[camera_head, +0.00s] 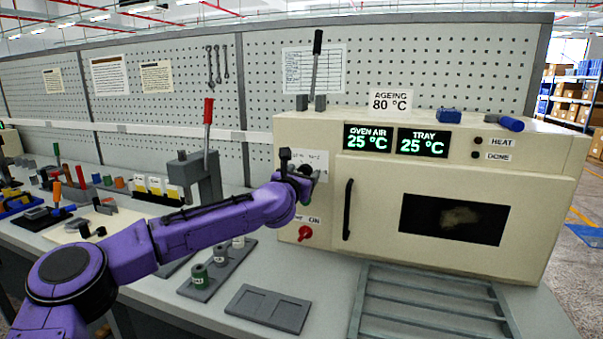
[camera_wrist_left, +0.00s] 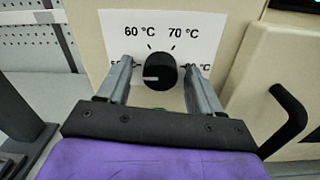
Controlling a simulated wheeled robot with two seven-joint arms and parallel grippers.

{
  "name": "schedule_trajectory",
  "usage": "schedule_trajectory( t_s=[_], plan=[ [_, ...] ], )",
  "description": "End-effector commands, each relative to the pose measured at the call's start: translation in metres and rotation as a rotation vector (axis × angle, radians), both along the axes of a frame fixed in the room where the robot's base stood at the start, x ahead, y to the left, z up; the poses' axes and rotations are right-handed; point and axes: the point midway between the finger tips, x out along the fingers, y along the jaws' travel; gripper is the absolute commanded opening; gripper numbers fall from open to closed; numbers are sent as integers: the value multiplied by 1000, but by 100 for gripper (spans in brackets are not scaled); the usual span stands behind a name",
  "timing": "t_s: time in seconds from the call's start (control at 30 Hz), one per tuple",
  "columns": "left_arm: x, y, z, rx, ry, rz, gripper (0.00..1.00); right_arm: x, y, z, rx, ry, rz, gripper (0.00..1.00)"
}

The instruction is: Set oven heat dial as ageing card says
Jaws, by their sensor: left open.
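The ageing card (camera_head: 391,101) on top of the cream oven (camera_head: 345,250) reads 80 °C. The black heat dial (camera_wrist_left: 160,73) sits on a white scale plate (camera_wrist_left: 195,30) at the oven's left front. Its white mark points left, towards a label starting with 5. 60 °C and 70 °C show above; the right label is partly hidden by a finger. My left gripper (camera_wrist_left: 158,68) is open, with one finger on each side of the dial; I cannot tell whether they touch it. In the head view, the left gripper (camera_head: 300,172) covers much of the dial area.
A red knob (camera_head: 305,233) marked ON is below the dial. The oven door has a black handle (camera_head: 347,210). The displays (camera_head: 395,141) read 25 °C for oven air and tray. A lever press (camera_head: 200,170) stands left, and a slatted rack (camera_head: 430,305) lies in front.

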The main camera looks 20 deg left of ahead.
Motion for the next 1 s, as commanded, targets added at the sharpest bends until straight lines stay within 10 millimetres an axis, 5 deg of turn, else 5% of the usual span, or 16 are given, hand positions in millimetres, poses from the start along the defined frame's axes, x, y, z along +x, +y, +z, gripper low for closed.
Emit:
schedule_trajectory(
  t_s=[0.1,0.27,0.67,1.0],
  plan=[
    [0,0,0,0,0,-1,59,0,0,0,0,0,0,43],
    [0,-1,0,0,0,-1,9,0,0,0,0,0,0,43],
    [0,-1,0,62,-3,-1,9,0,0,-2,0,0,0,43],
    [-1,0,1,318,-13,0,9,0,0,-5,0,0,0,43]
  ],
)
